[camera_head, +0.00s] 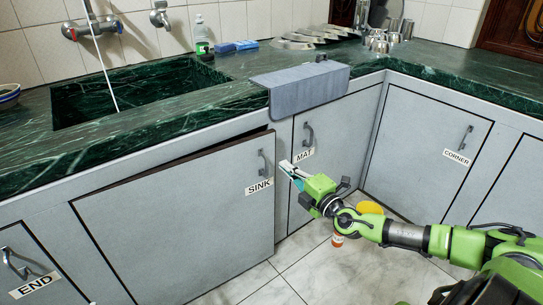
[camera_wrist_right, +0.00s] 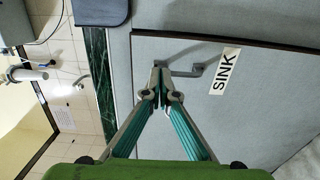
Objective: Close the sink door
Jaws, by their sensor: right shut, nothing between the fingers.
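The grey sink door (camera_head: 180,215) is in the left and middle of the head view, labelled SINK (camera_head: 259,186). It stands slightly ajar, with a dark gap along its top edge and its right edge out from the cabinet front. Its handle (camera_head: 262,162) is near that edge. My right gripper (camera_head: 288,168) is just right of the door's free edge, in front of the MAT door. In the right wrist view, the sink door (camera_wrist_right: 240,115) lies behind my shut, empty fingers (camera_wrist_right: 161,84), whose tips appear beside the handle (camera_wrist_right: 190,70); contact cannot be told. My left gripper is not in view.
The MAT door (camera_head: 335,140), the CORNER door (camera_head: 430,150) and the END door (camera_head: 30,265) appear closed. A grey mat (camera_head: 300,88) hangs over the green counter's edge. A yellow object (camera_head: 370,207) and a small bottle (camera_head: 338,240) are on the floor near my right arm.

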